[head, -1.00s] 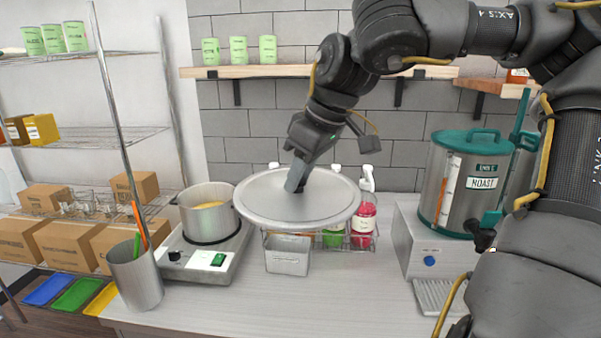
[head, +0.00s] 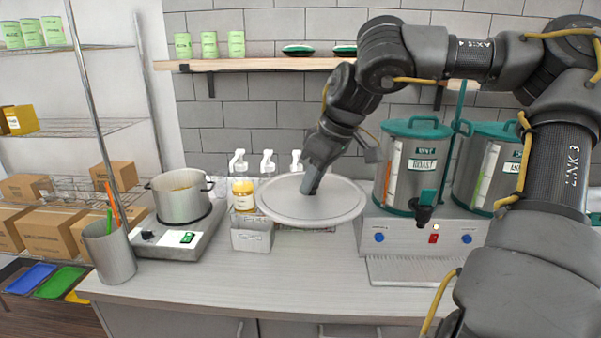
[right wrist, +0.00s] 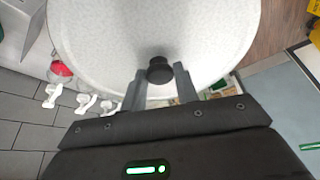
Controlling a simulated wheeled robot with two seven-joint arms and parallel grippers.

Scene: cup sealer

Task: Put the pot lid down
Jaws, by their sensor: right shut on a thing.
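The pot lid (head: 335,208) is a round, pale grey disc held roughly level above the counter in the head view. My right gripper (head: 311,190) is shut on its knob and hides the knob there. In the right wrist view, the black knob (right wrist: 159,70) sits at the tips of my gripper's two fingers (right wrist: 160,82), with the lid (right wrist: 150,25) beyond. The pot (head: 182,203) stands uncovered on the hot plate (head: 172,238), to the left of the lid, with yellowish contents. My left gripper is not in the head view.
Two teal-topped dispensers (head: 425,150) stand at the right. A utensil holder (head: 108,252) is at the front left. The front counter (head: 240,290) is clear.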

